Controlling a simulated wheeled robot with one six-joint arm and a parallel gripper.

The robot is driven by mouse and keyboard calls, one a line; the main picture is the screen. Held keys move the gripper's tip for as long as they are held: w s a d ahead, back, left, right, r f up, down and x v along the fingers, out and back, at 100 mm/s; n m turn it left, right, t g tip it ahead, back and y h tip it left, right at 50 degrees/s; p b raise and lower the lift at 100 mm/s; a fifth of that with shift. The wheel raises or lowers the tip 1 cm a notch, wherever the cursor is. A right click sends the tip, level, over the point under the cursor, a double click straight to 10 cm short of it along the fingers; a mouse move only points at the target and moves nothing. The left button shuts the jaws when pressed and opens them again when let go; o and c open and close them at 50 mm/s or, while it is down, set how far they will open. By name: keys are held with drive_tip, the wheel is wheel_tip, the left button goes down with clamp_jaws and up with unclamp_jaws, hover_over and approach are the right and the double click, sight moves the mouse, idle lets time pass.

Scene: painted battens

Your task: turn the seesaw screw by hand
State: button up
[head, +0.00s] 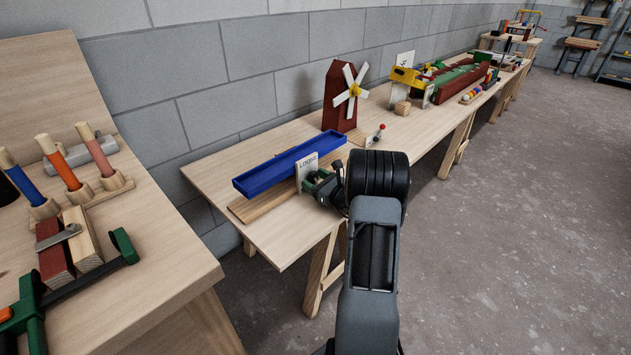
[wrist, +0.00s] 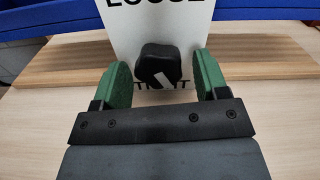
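The seesaw has a blue trough (head: 290,165) above a wooden base plank (head: 250,207). A white card (head: 307,172) stands at its front; in the wrist view the card (wrist: 205,40) reads "LOOSE" at the top, cut off by the frame, and lower lettering partly hidden. My gripper (wrist: 161,78) is open, with one green finger on each side of the knob and gaps showing. In the head view my gripper (head: 319,184) is at the card and hides the knob.
A red windmill (head: 340,97) stands behind the seesaw, and a small red-tipped lever (head: 376,135) is to its right. Further toys line the bench. A left bench (head: 180,255) holds coloured handles and a clamp. The floor (head: 500,230) at right is clear.

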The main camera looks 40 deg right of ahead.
drive_tip(key=c, duration=0.8)
drive_tip(key=shift+r+m+p, duration=0.2)
drive_tip(key=shift+m+p, duration=0.5)
drive_tip(key=shift+p, duration=0.05)
drive_tip(key=shift+a+m+p, duration=0.1)
drive_tip(key=shift+m+p, duration=0.4)
drive_tip(key=shift+m, duration=0.2)
drive_tip(key=shift+f+m+p, duration=0.2)
drive_tip(key=shift+m+p, duration=0.15)
drive_tip(key=shift+m, duration=0.65)
drive_tip(key=o, duration=0.9)
drive_tip(key=s+d+p, duration=0.1)
drive_tip(key=s+d, duration=0.1)
drive_tip(key=s, duration=1.1)
drive_tip(key=shift+s+d+p, duration=0.2)
drive_tip(key=shift+s+p, duration=0.1)
drive_tip(key=shift+s, duration=0.05)
